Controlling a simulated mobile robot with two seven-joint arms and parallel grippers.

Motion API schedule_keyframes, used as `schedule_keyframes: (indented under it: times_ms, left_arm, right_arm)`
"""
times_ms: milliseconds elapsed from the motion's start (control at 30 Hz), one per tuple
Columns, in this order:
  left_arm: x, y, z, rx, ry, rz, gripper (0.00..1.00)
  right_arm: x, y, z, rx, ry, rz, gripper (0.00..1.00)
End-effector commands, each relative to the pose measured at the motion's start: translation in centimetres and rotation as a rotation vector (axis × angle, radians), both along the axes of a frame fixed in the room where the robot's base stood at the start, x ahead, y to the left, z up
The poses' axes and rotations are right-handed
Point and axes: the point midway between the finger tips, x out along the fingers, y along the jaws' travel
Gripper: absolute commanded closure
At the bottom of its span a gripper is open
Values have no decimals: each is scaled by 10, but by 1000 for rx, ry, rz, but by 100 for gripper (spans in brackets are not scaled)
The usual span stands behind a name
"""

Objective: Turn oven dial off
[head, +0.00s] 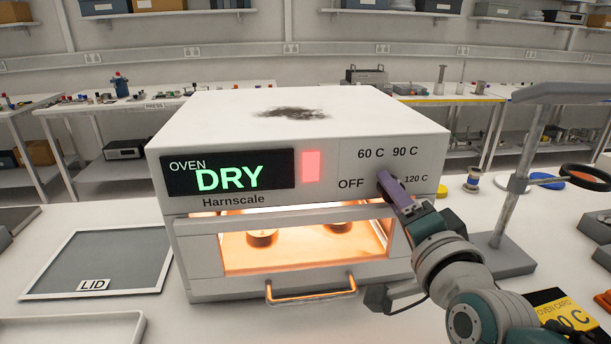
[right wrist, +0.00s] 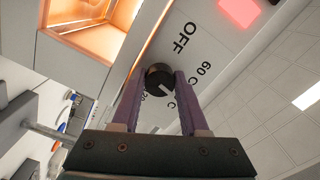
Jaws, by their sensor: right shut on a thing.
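The white oven (head: 290,125) stands on the table, its display reading DRY in green. Its black dial (head: 384,179) sits on the right of the front panel, with OFF to its left, 60 C and 90 C above and 120 C to its right. In the right wrist view the dial (right wrist: 159,79) shows a white mark pointing away from OFF, toward partly hidden temperature labels; which one is unclear. My right gripper (head: 392,188) has its purple fingers closed on the dial's sides. My left gripper is out of view.
A red light (head: 311,166) glows beside the display. The glowing oven chamber has a handle (head: 311,290) below its window. A lid (head: 100,262) lies left. A stand (head: 503,240) and an oven card (head: 562,309) are close to my right arm.

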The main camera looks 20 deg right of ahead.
Motion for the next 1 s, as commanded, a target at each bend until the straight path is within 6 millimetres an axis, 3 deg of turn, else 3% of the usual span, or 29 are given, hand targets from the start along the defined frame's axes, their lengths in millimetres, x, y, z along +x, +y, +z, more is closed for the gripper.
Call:
schedule_keyframes:
  times_ms: [1000]
  left_arm:
    - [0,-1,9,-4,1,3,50]
  right_arm:
    - [0,-1,0,-937,223,-1,100]
